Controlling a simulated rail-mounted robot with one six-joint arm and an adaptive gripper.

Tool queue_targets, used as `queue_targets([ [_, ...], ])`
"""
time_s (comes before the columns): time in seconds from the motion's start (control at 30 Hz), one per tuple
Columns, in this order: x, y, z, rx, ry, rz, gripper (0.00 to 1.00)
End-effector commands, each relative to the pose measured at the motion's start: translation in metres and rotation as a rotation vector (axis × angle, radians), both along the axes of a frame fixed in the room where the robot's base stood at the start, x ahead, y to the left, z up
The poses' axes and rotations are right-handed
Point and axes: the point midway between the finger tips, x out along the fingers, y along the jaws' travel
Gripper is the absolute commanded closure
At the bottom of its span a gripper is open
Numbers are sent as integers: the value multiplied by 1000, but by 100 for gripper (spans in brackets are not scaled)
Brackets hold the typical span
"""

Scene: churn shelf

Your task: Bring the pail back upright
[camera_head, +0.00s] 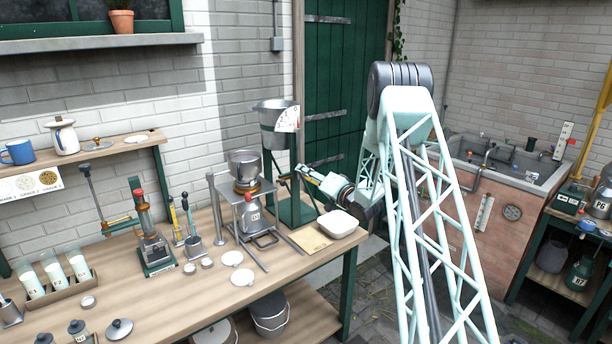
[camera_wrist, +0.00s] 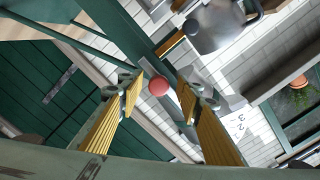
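A grey metal pail (camera_head: 270,117) hangs at the top of a green stand (camera_head: 294,200) with a white numbered dial (camera_head: 287,120). I cannot tell its exact tilt. My gripper (camera_head: 304,173) is beside the stand, below the pail. In the wrist view my gripper (camera_wrist: 158,100) has its two yellow-padded fingers spread. A round red knob (camera_wrist: 158,86) shows between them, close to the fingertips; contact cannot be told. A green post (camera_wrist: 150,50) is behind it.
A grey separator bowl (camera_head: 243,166) stands left of the stand on the wooden bench (camera_head: 180,300). A white tub (camera_head: 338,224) and a tan board (camera_head: 303,244) are at the bench's right end. Another grey pail (camera_head: 271,318) stands on the lower shelf. A green door (camera_head: 340,100) is behind.

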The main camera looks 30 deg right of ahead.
Motion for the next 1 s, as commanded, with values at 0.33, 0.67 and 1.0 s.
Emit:
queue_targets([
  [0.33,-10,-2,1,-1,0,-1,68],
  [0.67,-49,-8,1,0,0,-1,68],
  [1.0,-96,-14,0,0,1,-1,68],
])
